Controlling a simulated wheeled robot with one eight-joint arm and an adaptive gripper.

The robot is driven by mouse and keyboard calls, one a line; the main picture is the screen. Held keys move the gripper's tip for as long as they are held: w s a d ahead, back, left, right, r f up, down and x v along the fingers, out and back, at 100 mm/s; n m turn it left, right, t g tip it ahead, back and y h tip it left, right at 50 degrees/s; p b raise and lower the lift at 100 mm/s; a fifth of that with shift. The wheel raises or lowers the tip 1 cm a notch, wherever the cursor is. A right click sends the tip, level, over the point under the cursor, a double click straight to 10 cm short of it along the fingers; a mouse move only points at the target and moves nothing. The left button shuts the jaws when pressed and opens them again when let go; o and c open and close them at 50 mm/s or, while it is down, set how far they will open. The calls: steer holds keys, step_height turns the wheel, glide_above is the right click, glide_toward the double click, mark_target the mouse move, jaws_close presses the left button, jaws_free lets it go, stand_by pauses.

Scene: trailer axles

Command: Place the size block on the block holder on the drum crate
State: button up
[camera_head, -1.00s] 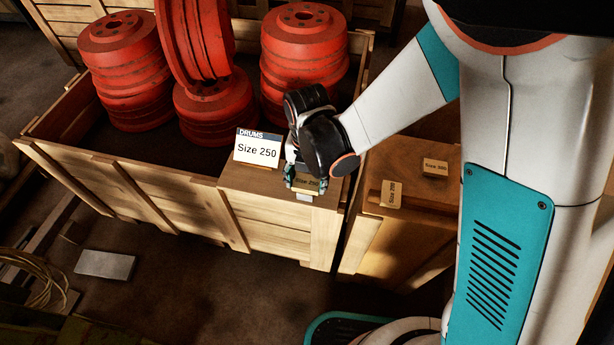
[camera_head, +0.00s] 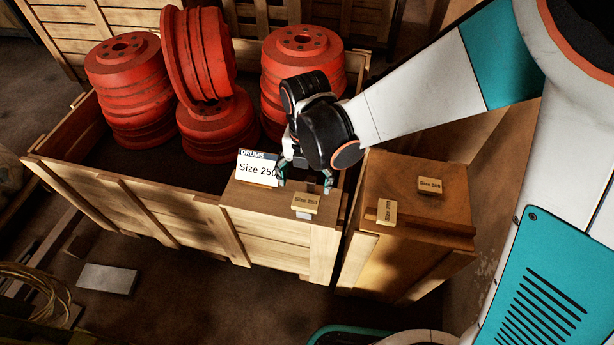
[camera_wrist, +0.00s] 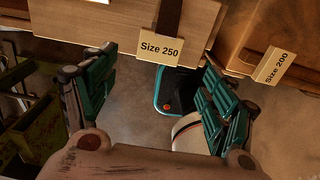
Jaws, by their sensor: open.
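The size block (camera_head: 305,203), a small tan block, sits at the front edge of the wooden top of the drum crate (camera_head: 240,225). In the wrist view the block (camera_wrist: 160,48) reads "Size 250" and lies at the end of a dark strip, which seems to be the block holder (camera_wrist: 170,16). Whether it is fully seated there I cannot tell. My gripper (camera_head: 304,181) is open and empty, just behind and above the block. In the wrist view the fingers (camera_wrist: 160,85) are spread wide, apart from the block.
A white "DRUMS Size 250" sign (camera_head: 257,168) stands left of the block, close to my gripper. Red drums (camera_head: 215,125) fill the crate behind. A brown cabinet (camera_head: 410,240) to the right bears a "Size 200" block (camera_head: 387,212) and another block (camera_head: 430,185).

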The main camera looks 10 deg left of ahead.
steer(key=shift+r+p, duration=0.35)
steer(key=shift+r, duration=1.2)
